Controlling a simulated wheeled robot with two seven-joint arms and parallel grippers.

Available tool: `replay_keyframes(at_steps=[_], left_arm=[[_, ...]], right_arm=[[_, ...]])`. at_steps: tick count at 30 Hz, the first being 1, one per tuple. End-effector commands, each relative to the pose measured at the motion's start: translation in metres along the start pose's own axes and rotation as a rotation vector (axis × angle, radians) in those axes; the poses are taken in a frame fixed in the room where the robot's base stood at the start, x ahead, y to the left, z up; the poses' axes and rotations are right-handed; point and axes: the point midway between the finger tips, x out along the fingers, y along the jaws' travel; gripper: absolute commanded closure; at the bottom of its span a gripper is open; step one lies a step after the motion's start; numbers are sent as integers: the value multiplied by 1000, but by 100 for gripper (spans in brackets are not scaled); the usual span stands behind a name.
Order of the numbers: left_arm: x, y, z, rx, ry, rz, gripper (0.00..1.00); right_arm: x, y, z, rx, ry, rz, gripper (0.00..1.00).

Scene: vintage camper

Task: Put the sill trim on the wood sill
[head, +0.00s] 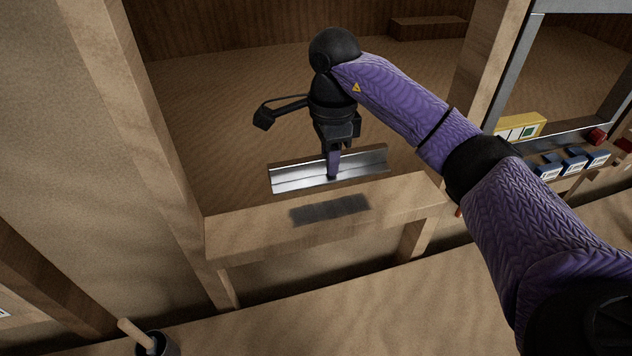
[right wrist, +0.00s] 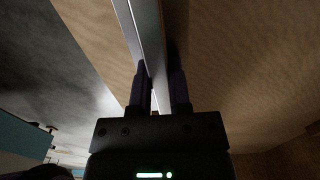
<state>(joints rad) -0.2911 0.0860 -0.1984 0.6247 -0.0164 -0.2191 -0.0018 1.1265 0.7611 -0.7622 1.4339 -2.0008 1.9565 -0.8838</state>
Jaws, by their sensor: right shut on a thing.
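The sill trim (head: 292,177) is a long, shiny metal strip with a bent profile. My right gripper (head: 333,176) is shut on it near its middle and holds it over the far edge of the wood sill (head: 240,236). The sill is a pale wooden ledge between two upright posts. A dark patch shows on its top below the trim. Whether the trim touches the sill cannot be told. In the right wrist view the trim (right wrist: 143,30) runs between the fingers (right wrist: 160,92). My left gripper is not in view.
Wooden posts (head: 133,130) stand at both ends of the sill. A dark cup (head: 168,347) with a wooden handle in it is at the bottom left. A yellow box (head: 520,126) and several small blue-and-white boxes (head: 574,162) are on the right. The sill top is otherwise clear.

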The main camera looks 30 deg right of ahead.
Motion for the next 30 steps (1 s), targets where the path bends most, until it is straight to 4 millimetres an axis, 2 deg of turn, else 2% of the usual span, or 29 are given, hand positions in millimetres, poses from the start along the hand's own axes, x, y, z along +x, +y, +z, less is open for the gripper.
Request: replay_keyframes(at_steps=[1, 3, 8, 12, 22, 23, 24, 27, 28, 30], left_arm=[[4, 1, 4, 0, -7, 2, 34], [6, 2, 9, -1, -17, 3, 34], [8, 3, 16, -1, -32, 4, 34], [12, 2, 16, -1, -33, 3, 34], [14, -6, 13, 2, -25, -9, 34], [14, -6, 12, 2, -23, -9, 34], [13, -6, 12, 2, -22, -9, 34], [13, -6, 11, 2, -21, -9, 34], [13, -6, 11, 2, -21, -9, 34], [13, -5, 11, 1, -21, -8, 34]], right_arm=[[17, 1, 0, 0, 2, 5, 100], [34, 1, 0, 0, 2, 6, 100], [57, 1, 0, -2, 2, 4, 100], [83, 1, 0, -2, 1, 4, 100], [90, 0, 0, -4, 1, 0, 100], [90, 0, 0, -4, 1, 0, 75], [89, 0, 0, -4, 1, 0, 66], [89, 1, 0, -4, 1, 0, 45], [89, 1, 0, -4, 1, 0, 42], [89, 1, 0, -4, 1, 0, 42]])
